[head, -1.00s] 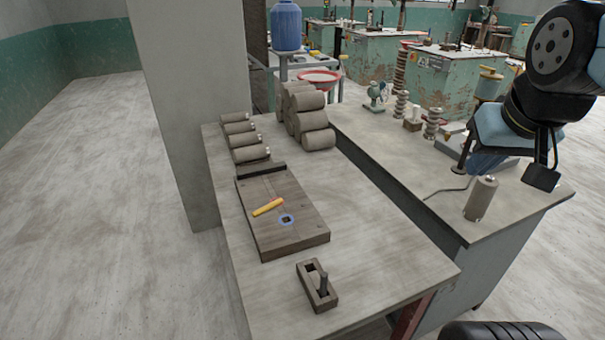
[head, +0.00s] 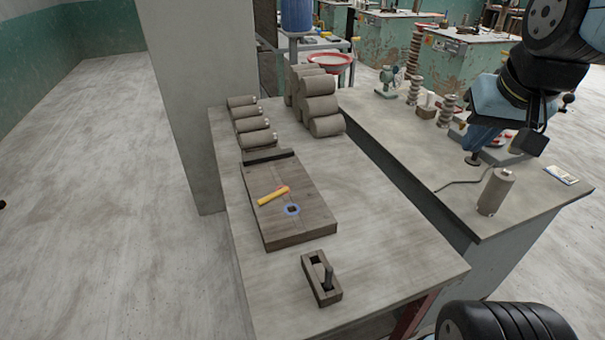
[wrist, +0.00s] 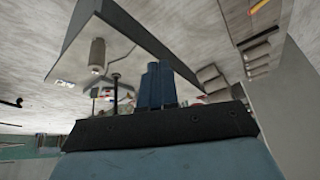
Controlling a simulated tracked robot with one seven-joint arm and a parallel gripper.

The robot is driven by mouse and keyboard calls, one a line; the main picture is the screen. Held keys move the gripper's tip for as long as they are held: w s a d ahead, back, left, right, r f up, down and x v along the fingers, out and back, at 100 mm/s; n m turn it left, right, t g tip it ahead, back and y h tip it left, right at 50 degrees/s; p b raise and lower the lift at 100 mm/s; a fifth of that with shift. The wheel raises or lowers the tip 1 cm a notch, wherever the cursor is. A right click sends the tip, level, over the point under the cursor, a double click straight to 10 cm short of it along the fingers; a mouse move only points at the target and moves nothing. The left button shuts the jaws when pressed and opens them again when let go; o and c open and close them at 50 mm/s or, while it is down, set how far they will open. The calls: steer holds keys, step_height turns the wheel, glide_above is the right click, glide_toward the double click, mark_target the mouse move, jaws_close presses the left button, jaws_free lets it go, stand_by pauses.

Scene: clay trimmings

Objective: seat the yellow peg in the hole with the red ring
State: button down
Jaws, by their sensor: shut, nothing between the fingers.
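The yellow peg (head: 272,196) lies on its side on top of a dark wooden board (head: 290,235) on the near bench. It also shows at the top of the wrist view (wrist: 259,6). A square hole with a blue ring (head: 292,210) is just in front of the peg. A small reddish patch (head: 284,190) shows at the peg's right end; I cannot tell whether it is a ring around a hole. My gripper (wrist: 155,70) is shut and empty, with its blue fingers together. It is well away from the peg, on the right in the head view.
Grey clay rolls (head: 320,105) are stacked behind the board, with several more at left. A grey cylinder (head: 496,192) stands on the right bench. A gap separates the benches.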

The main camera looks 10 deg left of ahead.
steer(key=w+a+f+m+g+y, duration=0.35)
steer(key=w+a+f, duration=0.45)
steer(key=w, duration=0.4)
steer(key=w+a+f+m+g+y, duration=0.2)
steer(key=w+a+f+m+g, duration=0.4)
steer(key=w, duration=0.6)
steer(key=m+y, duration=0.2)
steer(key=m, duration=0.1)
glide_toward(286, 188)
steer(key=f, duration=0.2)
steer(key=d+f, duration=0.1)
steer(key=f, duration=0.2)
steer(key=shift+w+d, duration=0.1)
steer(key=shift+d, duration=0.15)
steer(key=a, duration=0.1)
steer(key=s+a, duration=0.1)
steer(key=a, duration=0.1)
steer(key=shift+s+f, duration=0.2)
steer(key=shift+f, duration=0.1)
steer(key=shift+s+a, duration=0.25)
steer(key=shift+a, duration=0.25)
steer(key=shift+s+a, duration=0.3)
steer(key=shift+a, duration=0.35)
steer(key=shift+s+a, duration=0.3)
steer(key=shift+a, duration=0.3)
steer(key=shift+s+a, duration=0.3)
steer(key=shift+a, duration=0.35)
